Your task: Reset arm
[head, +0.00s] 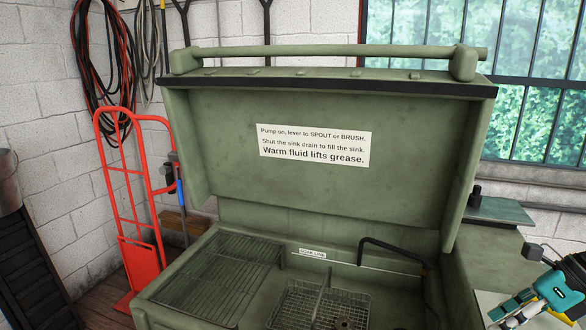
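A white label on the lid (315,146) carries text about the pump, the lever and the sink drain. Inside the sink are a wire rack (215,275) on the left and a wire basket (310,305) in the middle. A dark bent spout (395,246) is at the back right of the sink.
A red hand truck (135,200) stands at the left by the white brick wall. Coiled cables (95,60) hang above it. A teal and black object (555,290) is at the lower right corner, partly cut off. A barred window (510,90) is at the upper right.

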